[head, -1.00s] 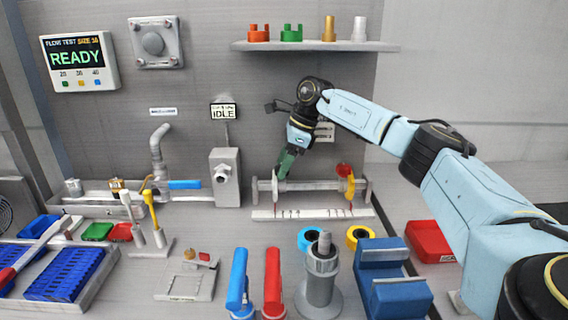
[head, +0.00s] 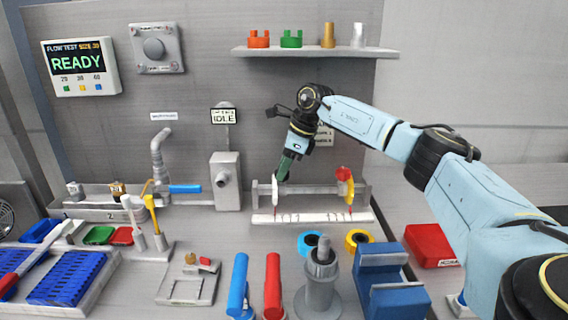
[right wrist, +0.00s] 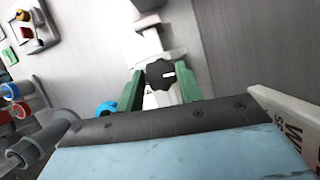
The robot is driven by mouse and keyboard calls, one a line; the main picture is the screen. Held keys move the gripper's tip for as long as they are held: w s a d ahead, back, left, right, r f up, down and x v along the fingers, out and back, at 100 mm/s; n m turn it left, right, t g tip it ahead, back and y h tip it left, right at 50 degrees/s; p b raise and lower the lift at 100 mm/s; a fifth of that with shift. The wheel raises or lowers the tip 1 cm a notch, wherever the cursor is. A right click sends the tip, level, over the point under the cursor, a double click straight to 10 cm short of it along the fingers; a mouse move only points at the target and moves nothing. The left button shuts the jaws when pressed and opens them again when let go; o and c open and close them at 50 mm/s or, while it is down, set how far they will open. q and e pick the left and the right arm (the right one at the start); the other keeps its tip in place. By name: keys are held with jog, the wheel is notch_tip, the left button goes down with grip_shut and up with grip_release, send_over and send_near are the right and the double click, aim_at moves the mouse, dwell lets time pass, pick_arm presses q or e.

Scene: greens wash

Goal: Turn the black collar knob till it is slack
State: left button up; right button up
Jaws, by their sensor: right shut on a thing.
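The black collar knob (right wrist: 160,74) shows in the right wrist view, a dark lobed knob with a small white mark on its face. My right gripper (right wrist: 161,86) has its two green fingers on either side of the knob and is shut on it. In the head view my right gripper (head: 284,168) reaches down to the left end of the horizontal rail fixture (head: 312,190), next to a white disc. The knob itself is hidden there behind the fingers. My left gripper is not in view.
A red-and-yellow part (head: 344,182) sits at the rail's right end. A white scale strip (head: 312,217) lies in front. A grey block with a nozzle (head: 225,180) stands left of the fixture. A grey post (head: 320,280) and a blue block (head: 385,280) stand nearer. A shelf (head: 315,51) hangs above.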

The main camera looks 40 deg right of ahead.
jog(key=m+p, duration=0.2)
jog(key=m+t+h+p, duration=0.1)
jog(key=m+p, duration=0.1)
jog(key=shift+s+a+r+m+h, duration=0.1)
jog(key=shift+r+m+h, duration=0.05)
jog(key=shift+m+h, duration=0.2)
jog(key=shift+m+p, duration=0.4)
jog(key=shift+m, duration=0.35)
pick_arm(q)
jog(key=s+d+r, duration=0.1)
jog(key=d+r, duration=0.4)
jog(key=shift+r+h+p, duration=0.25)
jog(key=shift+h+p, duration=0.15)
pick_arm(e)
jog(key=shift+a+m+h, duration=0.1)
jog(key=shift+m+h, duration=0.35)
jog(key=shift+m, duration=0.35)
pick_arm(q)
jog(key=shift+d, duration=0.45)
pick_arm(e)
jog(key=o, duration=1)
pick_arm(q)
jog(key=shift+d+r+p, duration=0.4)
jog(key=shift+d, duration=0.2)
pick_arm(e)
jog(key=shift+v, duration=5.85)
